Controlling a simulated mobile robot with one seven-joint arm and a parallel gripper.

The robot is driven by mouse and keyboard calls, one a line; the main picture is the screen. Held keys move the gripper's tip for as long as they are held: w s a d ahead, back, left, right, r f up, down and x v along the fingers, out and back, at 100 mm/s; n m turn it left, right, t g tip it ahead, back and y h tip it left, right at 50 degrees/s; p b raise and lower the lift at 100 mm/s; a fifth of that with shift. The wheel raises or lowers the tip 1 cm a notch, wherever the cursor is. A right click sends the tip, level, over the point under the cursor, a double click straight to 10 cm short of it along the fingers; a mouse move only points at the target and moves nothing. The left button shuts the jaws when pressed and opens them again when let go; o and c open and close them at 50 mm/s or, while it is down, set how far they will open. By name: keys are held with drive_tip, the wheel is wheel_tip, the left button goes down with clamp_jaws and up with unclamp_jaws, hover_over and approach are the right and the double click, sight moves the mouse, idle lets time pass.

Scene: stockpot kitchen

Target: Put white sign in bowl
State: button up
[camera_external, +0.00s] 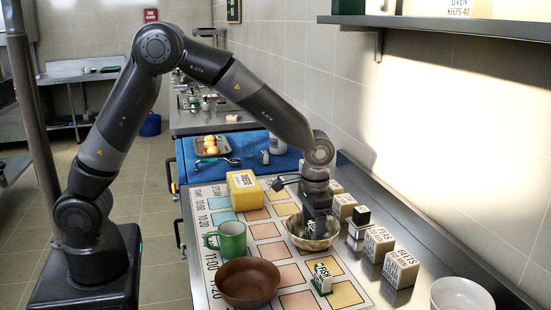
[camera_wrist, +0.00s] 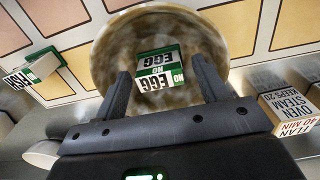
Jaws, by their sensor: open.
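A white sign with green edges reading "NO EGG" (camera_wrist: 160,68) shows within the outline of a speckled tan bowl (camera_wrist: 105,62) in the wrist view. In the external view the bowl (camera_external: 292,233) stands on the mat and my gripper (camera_external: 312,228) points down into it. In the wrist view my gripper (camera_wrist: 160,66) is open, with one finger on each side of the sign; I cannot tell whether they touch it. The external view mostly hides this sign behind my gripper. A second white and green sign reading "FISH" (camera_external: 322,279) stands on the mat, also at left in the wrist view (camera_wrist: 40,66).
A brown bowl (camera_external: 248,284), a green mug (camera_external: 232,239) and a yellow block (camera_external: 244,190) stand around the mat. Lettered blocks (camera_external: 401,269) line the right side, with a white bowl (camera_external: 462,297) at front right. A wall shelf (camera_external: 450,25) overhangs the counter's right.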

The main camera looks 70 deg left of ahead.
sight(313, 225)
drive_tip(key=s+a+r+t, duration=0.1)
drive_tip(key=s+r, duration=0.2)
drive_tip(key=r, duration=0.6)
drive_tip(key=s+a+r, duration=0.2)
drive_tip(key=s+r, duration=0.1)
drive_tip(key=r, duration=0.5)
drive_tip(key=s+a+r+t, duration=0.1)
drive_tip(key=s+a+t, duration=0.1)
drive_tip(key=s, duration=1)
drive_tip(key=s+a+r+t, duration=0.2)
drive_tip(key=s+a, duration=0.2)
drive_tip(key=s, duration=0.8)
drive_tip(key=shift+s+t, duration=0.3)
drive_tip(key=shift+s, duration=0.1)
drive_tip(key=shift+r, duration=0.1)
